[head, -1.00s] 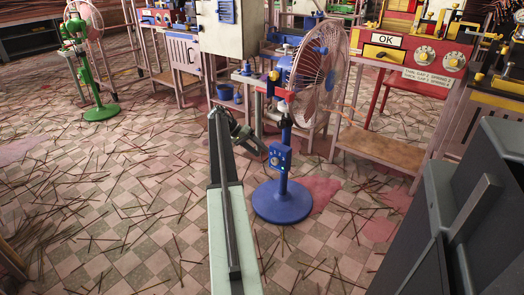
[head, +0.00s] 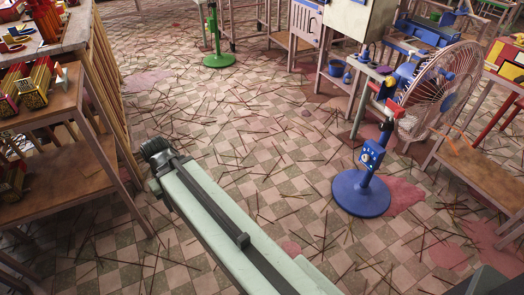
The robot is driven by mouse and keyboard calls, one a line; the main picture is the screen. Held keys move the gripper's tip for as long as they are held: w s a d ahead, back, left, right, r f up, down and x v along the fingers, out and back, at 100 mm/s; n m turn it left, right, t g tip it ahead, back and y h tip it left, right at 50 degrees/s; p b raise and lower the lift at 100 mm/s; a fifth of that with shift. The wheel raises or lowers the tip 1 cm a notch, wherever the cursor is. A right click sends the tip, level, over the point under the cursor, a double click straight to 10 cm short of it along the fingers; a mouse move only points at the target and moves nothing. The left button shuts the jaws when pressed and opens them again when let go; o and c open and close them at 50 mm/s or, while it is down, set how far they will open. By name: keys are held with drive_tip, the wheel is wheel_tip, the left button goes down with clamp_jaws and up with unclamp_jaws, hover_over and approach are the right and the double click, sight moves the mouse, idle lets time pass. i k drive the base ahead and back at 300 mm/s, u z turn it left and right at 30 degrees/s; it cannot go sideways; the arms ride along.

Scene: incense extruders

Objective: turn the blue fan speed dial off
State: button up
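The blue fan stands upright on a round blue base (head: 352,197) right of centre in the head view. Its blue control box (head: 373,156) sits on the post, with a small light dial face showing. The dial's setting is too small to tell. The fan's round cage (head: 445,85) is above and to the right. My gripper (head: 153,148) is at the far end of my pale green arm, at left, well apart from the fan. It is small and dark, seen from behind, and its fingers cannot be made out.
A wooden table with shelves (head: 60,160) holding boxes of incense stands at left, close to my gripper. A green stand base (head: 216,61) is at the back. Wooden benches stand behind the fan. The tiled floor between is open, strewn with thin sticks.

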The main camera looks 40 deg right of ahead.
sight(365, 157)
drive_tip(key=z, duration=0.05)
drive_tip(key=k, duration=1.15)
drive_tip(key=z, duration=0.65)
drive_tip(key=i, duration=1.4)
drive_tip(key=u, duration=0.7)
